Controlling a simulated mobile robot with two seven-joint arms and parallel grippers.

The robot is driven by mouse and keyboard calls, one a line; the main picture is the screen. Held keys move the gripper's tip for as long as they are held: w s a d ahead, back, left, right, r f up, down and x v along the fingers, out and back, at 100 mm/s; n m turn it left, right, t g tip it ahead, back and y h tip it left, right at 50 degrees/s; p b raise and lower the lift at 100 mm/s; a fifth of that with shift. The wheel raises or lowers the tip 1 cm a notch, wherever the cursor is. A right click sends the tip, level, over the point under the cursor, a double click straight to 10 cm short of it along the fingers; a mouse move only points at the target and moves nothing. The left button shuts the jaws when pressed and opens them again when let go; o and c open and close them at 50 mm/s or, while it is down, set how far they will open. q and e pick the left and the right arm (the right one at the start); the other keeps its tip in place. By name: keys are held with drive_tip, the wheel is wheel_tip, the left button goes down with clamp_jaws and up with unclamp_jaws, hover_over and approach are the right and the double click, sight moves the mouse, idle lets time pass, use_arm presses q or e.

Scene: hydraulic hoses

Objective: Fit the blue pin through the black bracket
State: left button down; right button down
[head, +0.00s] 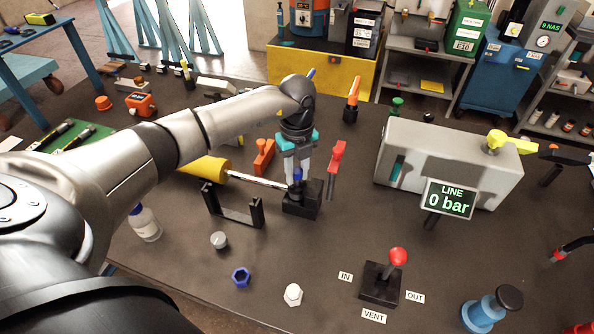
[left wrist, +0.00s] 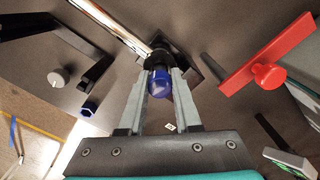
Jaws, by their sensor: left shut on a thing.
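My left gripper (head: 297,182) is shut on the blue pin (head: 297,174), upright over the black bracket (head: 301,205). In the left wrist view the pin's round blue head (left wrist: 159,84) sits between the fingertips (left wrist: 160,80). The black bracket (left wrist: 183,62) lies just beyond it, partly hidden by the fingers. The silver rod (head: 258,180) of a yellow cylinder (head: 205,168) reaches into the bracket from the left. The pin's lower end is hidden, so I cannot tell how deep it sits. My right gripper is out of view.
A black U-shaped stand (head: 235,214) is left of the bracket. A red handle (head: 336,158) stands close on the right. The grey box with a yellow lever (head: 450,162), the LINE 0 bar display (head: 450,199) and a red-knobbed lever (head: 398,257) are further right. A blue nut (head: 240,277) lies in front.

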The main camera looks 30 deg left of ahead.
sight(297, 171)
use_arm(q)
drive_tip(key=shift+f+b, duration=0.3)
drive_tip(key=shift+f, duration=0.2)
drive_tip(key=c, duration=0.5)
unclamp_jaws()
drive_tip(key=shift+r, duration=0.1)
wheel_tip(297, 171, up, 15)
drive_tip(key=shift+r, duration=0.1)
idle(0.3)
